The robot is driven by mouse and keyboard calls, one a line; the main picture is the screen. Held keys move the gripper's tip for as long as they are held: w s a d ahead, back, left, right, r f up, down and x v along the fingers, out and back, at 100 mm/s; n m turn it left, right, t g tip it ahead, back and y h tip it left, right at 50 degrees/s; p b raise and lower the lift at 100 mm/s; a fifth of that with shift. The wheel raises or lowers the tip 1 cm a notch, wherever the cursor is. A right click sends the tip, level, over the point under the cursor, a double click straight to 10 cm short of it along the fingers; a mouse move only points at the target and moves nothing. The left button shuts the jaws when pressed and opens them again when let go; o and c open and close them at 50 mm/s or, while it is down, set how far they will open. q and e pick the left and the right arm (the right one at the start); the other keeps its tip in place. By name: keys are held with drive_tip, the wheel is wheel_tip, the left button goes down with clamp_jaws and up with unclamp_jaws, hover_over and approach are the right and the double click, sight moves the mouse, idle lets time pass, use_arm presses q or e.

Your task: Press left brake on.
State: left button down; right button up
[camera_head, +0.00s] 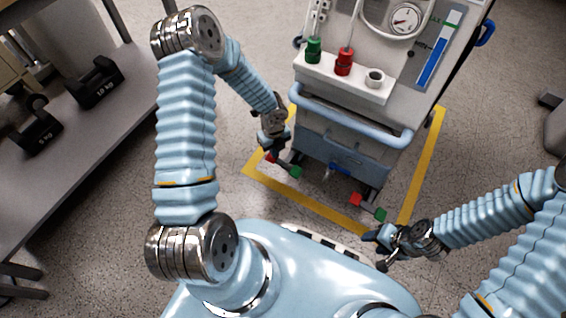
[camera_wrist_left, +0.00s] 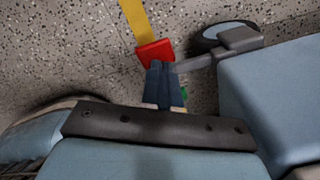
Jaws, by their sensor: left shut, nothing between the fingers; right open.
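The left brake pedal has a red pad (camera_head: 269,158) and a green pad (camera_head: 296,172) at the cart's front left corner. In the left wrist view the red pad (camera_wrist_left: 155,49) shows clearly, and only a sliver of the green pad (camera_wrist_left: 184,92) shows behind the fingers. My left gripper (camera_head: 275,151) is shut and empty, right over the pedal. In the left wrist view its fingertips (camera_wrist_left: 158,65) overlap the red pad's near edge; I cannot tell whether they touch it. My right gripper (camera_head: 378,252) is open and empty, near the cart's front right corner.
The pump cart (camera_head: 345,150) stands inside a yellow floor outline (camera_head: 310,204). Its right brake pedal has a red pad (camera_head: 356,199) and a green pad (camera_head: 380,214). A caster wheel (camera_wrist_left: 212,36) is beside the left pedal. A shelf with dumbbells (camera_head: 95,82) stands at the left.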

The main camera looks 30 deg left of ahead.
use_arm(q)
drive_tip(key=shift+f+b, duration=1.05)
drive_tip(key=shift+f, duration=0.2)
idle(0.9)
drive_tip(key=shift+r, duration=0.1)
wheel_tip(320, 180, up, 7)
drive_tip(key=p, duration=0.6)
idle(0.5)
